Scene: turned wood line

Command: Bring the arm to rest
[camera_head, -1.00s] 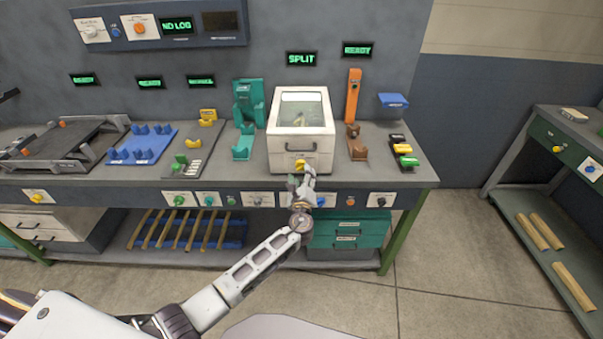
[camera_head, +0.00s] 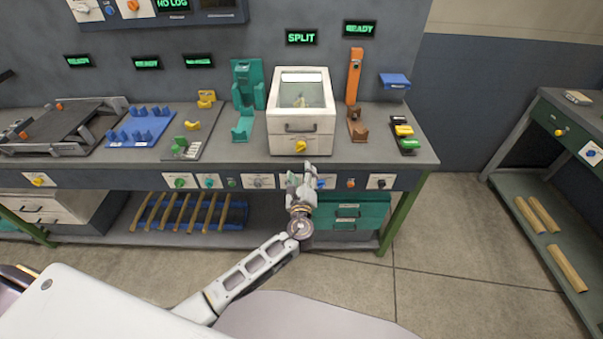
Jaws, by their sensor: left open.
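My left arm comes in from the lower left. Its gripper (camera_head: 299,172) is open and points at the bench's front edge, below the white box machine. It looks empty and apart from the machine. The white machine (camera_head: 301,136) has a clear window in its lid, a dark front handle and a yellow knob. A green "SPLIT" display (camera_head: 300,37) hangs on the wall above it. My right gripper is not in view.
The bench (camera_head: 235,167) carries a teal fixture (camera_head: 246,93), an orange post (camera_head: 354,76) and a blue rack (camera_head: 141,129). Below are teal drawers (camera_head: 350,213) and a shelf of wooden sticks. A second bench (camera_head: 553,111) stands at right. Open floor (camera_head: 450,240) lies between.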

